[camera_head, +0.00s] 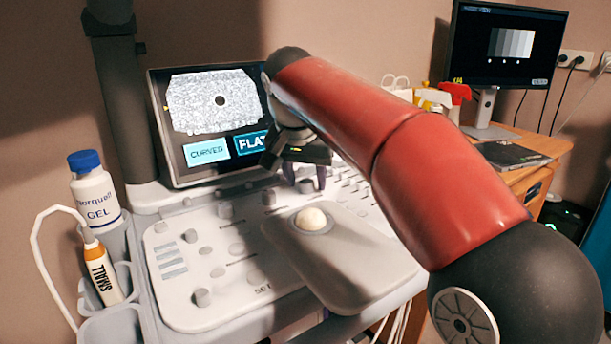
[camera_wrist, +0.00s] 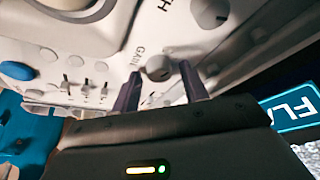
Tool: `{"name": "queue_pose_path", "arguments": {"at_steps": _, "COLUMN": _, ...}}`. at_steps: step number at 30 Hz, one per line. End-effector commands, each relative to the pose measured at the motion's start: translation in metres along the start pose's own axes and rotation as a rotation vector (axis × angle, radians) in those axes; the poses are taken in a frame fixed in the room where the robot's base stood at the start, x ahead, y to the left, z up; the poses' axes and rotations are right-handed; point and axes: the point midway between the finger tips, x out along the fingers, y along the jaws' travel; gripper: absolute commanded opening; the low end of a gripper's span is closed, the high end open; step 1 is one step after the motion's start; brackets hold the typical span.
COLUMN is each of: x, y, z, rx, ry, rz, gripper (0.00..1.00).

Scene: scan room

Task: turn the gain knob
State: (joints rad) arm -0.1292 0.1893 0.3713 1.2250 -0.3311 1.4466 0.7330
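The gain knob (camera_wrist: 158,67) is a small round pale grey knob on the light console panel (camera_head: 178,253). The word GAIN (camera_wrist: 139,61) is printed beside it. My gripper (camera_head: 305,178) is over the back right part of the console, below the screen, with its fingers pointing down. In the wrist view, my gripper (camera_wrist: 161,72) is open, with one dark finger on each side of the gain knob. A gap shows on both sides of the knob. In the head view, the arm and gripper largely hide this area.
Another knob (camera_wrist: 210,12), small sliders (camera_wrist: 78,88) and a blue button (camera_wrist: 17,70) are near the gain knob. A raised trackball panel (camera_head: 350,270) stands in front of my gripper. The ultrasound screen (camera_head: 212,120) rises behind it. A gel bottle (camera_head: 95,195) stands at the left.

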Motion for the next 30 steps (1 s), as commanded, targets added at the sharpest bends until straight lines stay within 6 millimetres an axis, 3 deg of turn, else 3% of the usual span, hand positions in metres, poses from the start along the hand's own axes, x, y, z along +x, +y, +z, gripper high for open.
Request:
{"name": "queue_pose_path", "arguments": {"at_steps": 11, "x": -0.004, "y": 0.0, "z": 0.0, "rx": 0.0, "ry": 0.001, "rz": 0.0, "gripper": 0.5}}
{"name": "queue_pose_path", "arguments": {"at_steps": 24, "x": -0.069, "y": -0.001, "z": -0.001, "rx": 0.0, "ry": 0.003, "rz": -0.001, "gripper": 0.5}}
{"name": "queue_pose_path", "arguments": {"at_steps": 30, "x": -0.078, "y": 0.0, "z": 0.0, "rx": 0.0, "ry": 0.0, "rz": 0.001, "gripper": 0.5}}
